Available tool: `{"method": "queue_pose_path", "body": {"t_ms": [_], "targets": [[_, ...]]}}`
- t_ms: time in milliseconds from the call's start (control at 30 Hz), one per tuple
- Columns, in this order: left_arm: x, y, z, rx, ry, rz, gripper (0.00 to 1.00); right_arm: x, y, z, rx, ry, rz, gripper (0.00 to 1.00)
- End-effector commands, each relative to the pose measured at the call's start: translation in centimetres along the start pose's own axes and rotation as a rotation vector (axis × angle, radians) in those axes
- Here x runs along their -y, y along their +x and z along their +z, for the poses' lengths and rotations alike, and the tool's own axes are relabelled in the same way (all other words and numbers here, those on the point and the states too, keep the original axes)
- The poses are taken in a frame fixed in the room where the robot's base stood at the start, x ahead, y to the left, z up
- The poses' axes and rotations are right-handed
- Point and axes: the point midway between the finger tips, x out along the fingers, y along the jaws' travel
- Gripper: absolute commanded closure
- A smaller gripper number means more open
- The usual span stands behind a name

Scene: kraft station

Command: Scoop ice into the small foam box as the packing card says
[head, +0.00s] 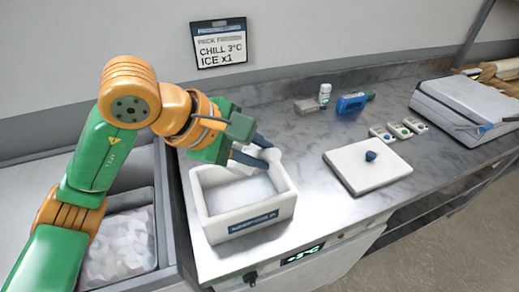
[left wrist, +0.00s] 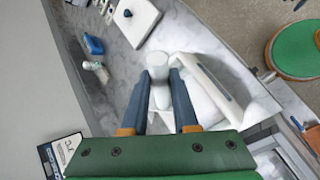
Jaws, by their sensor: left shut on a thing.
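My left gripper (head: 262,152) is above the back part of the small white foam box (head: 283,205). Its fingers are closed around a white rounded piece, probably the scoop's handle (left wrist: 158,72), which also shows between the fingers in the left wrist view. The scoop's bowl and any load in it cannot be made out. The box is open, with a dark label on its front and a pale interior; I cannot tell whether ice lies in it. Ice (head: 118,248) fills a bin at the left. The packing card (head: 220,45) on the wall reads "CHILL 3°C" and "ICE x1". My right gripper is not in view.
A white lid with a dark blue knob (head: 345,170) lies right of the box. Behind it are a small white bottle (head: 324,95), a blue device (head: 350,104) and several small white tags (head: 400,131). A large grey-white case (head: 460,105) stands far right. A display (head: 302,255) is on the counter front.

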Motion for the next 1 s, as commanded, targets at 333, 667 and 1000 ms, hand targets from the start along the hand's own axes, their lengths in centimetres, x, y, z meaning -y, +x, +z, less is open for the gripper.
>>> {"method": "queue_pose_path", "body": {"t_ms": [333,667,1000], "targets": [[-0.2,0.0,2.5,-0.2,0.242,-0.234,1.0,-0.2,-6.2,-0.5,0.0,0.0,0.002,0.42],[0.9,1.6,4.0,-0.41,0.487,-0.477,1.0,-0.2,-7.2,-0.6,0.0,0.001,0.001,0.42],[1.0,1.6,4.0,-0.408,0.487,-0.478,1.0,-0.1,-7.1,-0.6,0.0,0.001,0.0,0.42]]}}
